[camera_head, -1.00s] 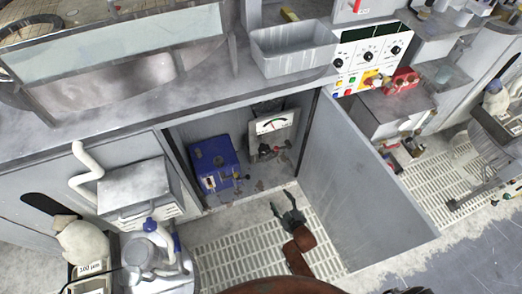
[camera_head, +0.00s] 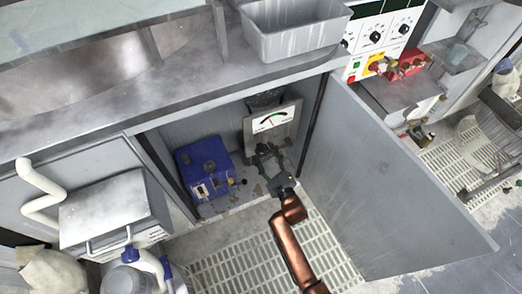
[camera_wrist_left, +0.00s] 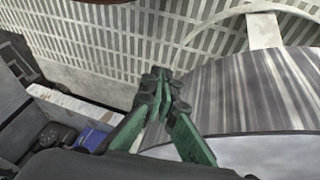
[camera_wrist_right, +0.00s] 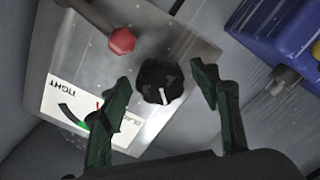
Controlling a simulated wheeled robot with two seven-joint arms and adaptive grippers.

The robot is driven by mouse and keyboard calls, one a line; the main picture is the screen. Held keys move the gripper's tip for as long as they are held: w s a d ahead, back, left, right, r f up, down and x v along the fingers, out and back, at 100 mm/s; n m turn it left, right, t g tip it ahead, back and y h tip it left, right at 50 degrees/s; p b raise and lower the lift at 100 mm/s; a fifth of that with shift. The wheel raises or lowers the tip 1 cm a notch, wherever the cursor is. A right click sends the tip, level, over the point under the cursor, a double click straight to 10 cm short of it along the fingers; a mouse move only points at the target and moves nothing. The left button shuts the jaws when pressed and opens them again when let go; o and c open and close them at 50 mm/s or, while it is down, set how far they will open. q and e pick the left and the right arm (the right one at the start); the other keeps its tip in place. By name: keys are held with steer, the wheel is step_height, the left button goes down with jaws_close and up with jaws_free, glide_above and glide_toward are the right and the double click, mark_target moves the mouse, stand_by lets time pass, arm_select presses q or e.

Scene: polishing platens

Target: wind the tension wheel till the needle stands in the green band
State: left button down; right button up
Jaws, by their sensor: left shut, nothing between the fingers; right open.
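A pale gauge plate (camera_head: 272,121) stands inside the open cabinet, with a green arc and a thin needle. The right wrist view shows its white dial (camera_wrist_right: 88,115) upside down, marked TIGHT; a finger partly covers it, and I cannot tell whether the needle is in the green band. Beside the dial is a round black knob (camera_wrist_right: 160,82) with a white mark, likely the tension wheel. My right gripper (camera_head: 265,152) is open, its fingers on either side of the black knob; contact is unclear. My left gripper (camera_wrist_left: 161,76) is shut and empty, above the floor grating.
A red-ended lever (camera_wrist_right: 122,40) is close to the black knob. A blue box (camera_head: 205,168) stands left of the gauge in the cabinet. The open cabinet door (camera_head: 385,170) bounds the right side. A grey box (camera_head: 115,205) stands at the left.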

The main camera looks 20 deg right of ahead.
steer(key=shift+w+f, duration=0.1)
steer(key=shift+w, duration=0.65)
arm_select(q)
steer(key=shift+w+d+f+t, duration=0.4)
steer(key=shift+w+d+f, duration=0.1)
steer(key=shift+w+f, duration=0.1)
arm_select(e)
steer(key=shift+w, duration=0.2)
steer(key=shift+c, duration=0.7)
steer(key=c, duration=1.1)
steer(key=shift+o, duration=0.2)
arm_select(q)
steer(key=shift+r, duration=0.1)
arm_select(e)
steer(key=m+p, duration=0.2)
steer(key=m, duration=0.1)
steer(key=m+p, duration=0.3)
steer(key=m, duration=0.1)
steer(key=shift+a+m, duration=0.2)
steer(key=shift+m, duration=0.1)
steer(key=shift+p, duration=0.3)
arm_select(q)
steer(key=s+a+r+g+y, duration=0.2)
steer(key=s+a+r+g, duration=0.2)
steer(key=s+a+r, duration=0.3)
steer(key=shift+s+r+g, duration=0.4)
steer(key=shift+s+r, duration=0.45)
steer(key=shift+s, duration=0.3)
arm_select(e)
steer(key=shift+m, duration=0.4)
